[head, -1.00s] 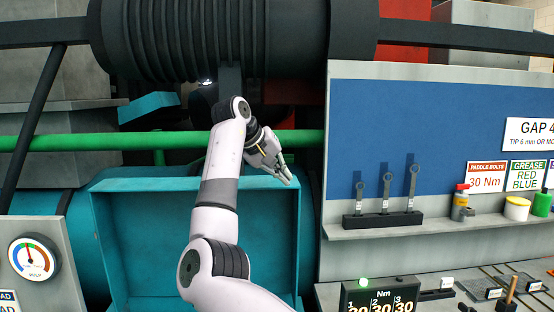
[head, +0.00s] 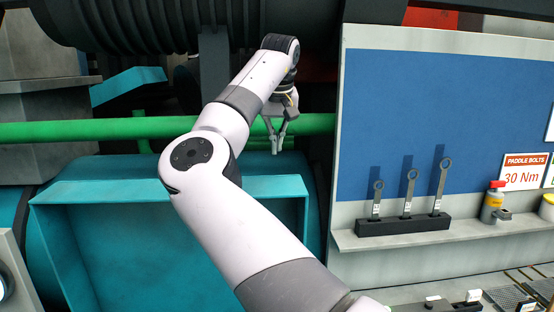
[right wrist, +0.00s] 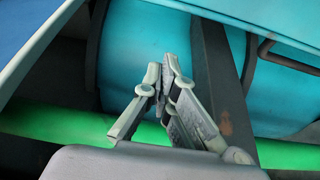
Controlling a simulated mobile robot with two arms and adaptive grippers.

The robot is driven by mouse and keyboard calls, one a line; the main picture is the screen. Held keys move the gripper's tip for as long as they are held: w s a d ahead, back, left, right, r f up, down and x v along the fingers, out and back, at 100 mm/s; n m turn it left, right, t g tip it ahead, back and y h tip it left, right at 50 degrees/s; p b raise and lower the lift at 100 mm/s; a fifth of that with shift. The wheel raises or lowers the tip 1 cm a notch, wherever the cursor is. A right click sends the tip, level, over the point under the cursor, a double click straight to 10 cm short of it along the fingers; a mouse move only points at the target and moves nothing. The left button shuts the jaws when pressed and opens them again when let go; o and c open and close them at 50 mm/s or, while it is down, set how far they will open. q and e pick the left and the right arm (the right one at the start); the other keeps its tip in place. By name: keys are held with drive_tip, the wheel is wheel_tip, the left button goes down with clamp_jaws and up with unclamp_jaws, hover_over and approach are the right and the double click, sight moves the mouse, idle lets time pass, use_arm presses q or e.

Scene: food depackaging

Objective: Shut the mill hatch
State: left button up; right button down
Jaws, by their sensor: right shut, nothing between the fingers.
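The mill is a large teal drum with a box-like teal frame (head: 75,192) in front of it in the head view. The frame's recess faces me, and part of it is hidden by my right arm. I cannot tell for sure which part is the hatch; a tilted teal panel (head: 127,84) shows above the green pipe at the left. My right gripper (head: 277,150) points down near the pipe, above the frame's right side. It is shut and empty. In the right wrist view its fingertips (right wrist: 165,68) meet in front of teal surfaces. My left gripper is not in view.
A green pipe (head: 90,132) runs across behind my right arm. A dark ribbed cylinder (head: 140,22) spans the top.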

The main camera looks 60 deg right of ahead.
use_arm(q)
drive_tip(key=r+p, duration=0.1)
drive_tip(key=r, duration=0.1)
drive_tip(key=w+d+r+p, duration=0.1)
drive_tip(key=p, duration=0.1)
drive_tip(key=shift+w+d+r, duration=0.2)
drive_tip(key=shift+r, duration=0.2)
use_arm(e)
drive_tip(key=f, duration=0.5)
drive_tip(key=shift+s+a+f, duration=0.25)
drive_tip(key=shift+s+a, duration=0.1)
